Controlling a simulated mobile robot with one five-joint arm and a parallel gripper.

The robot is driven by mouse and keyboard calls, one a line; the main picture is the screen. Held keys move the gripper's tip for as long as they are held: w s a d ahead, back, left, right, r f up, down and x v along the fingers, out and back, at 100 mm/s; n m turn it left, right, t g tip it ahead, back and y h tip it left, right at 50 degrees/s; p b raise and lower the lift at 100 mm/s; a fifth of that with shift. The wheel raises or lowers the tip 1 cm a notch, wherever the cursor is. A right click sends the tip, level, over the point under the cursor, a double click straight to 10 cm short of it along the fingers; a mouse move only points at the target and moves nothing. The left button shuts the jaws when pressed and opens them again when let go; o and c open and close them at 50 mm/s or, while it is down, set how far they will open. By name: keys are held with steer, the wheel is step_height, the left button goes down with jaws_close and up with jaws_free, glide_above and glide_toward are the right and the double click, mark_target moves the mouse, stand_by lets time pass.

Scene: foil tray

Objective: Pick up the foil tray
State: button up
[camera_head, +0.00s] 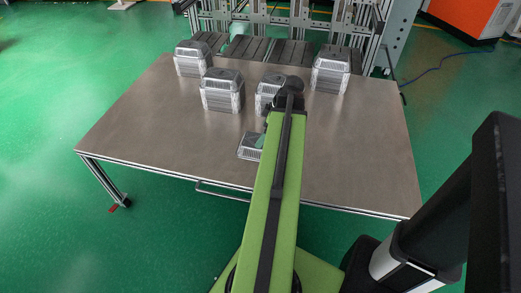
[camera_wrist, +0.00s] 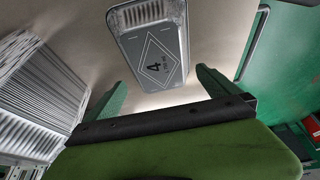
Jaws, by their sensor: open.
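A single silver foil tray (camera_head: 249,147) with a flat lid lies on the table near its front edge, partly hidden by my arm in the head view. In the wrist view the foil tray (camera_wrist: 152,52) shows its lid, marked with a diamond and a "4". My gripper (camera_wrist: 160,82) is open, with one green finger to each side of the tray's near end and visible gaps between. Whether the fingers are down at the tray's height I cannot tell. In the head view my gripper is mostly hidden behind my arm; a green fingertip shows by the tray.
Stacks of foil trays stand on the table (camera_head: 140,135): back left (camera_head: 193,60), middle left (camera_head: 222,92), behind my arm (camera_head: 267,92) and back right (camera_head: 330,74). A stack (camera_wrist: 40,85) fills the wrist view's left side. The table's right part is clear.

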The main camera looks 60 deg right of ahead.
steer(key=shift+b+x, duration=2.35)
steer(key=shift+x, duration=0.15)
steer(key=shift+w+f, duration=0.1)
steer(key=shift+f, duration=0.15)
steer(key=c, duration=0.9)
steer(key=shift+c, duration=0.2)
step_height(320, 180, up, 6)
steer(key=p, duration=0.5)
steer(key=shift+f, duration=0.2)
steer(key=s+r+p, duration=0.2)
steer(key=s, duration=0.2)
steer(key=s+r+p, duration=0.2)
steer(key=s, duration=0.1)
steer(key=s+r+p, duration=0.2)
steer(key=s, duration=0.2)
steer(key=shift+s+d, duration=0.3)
steer(key=shift+s, duration=0.05)
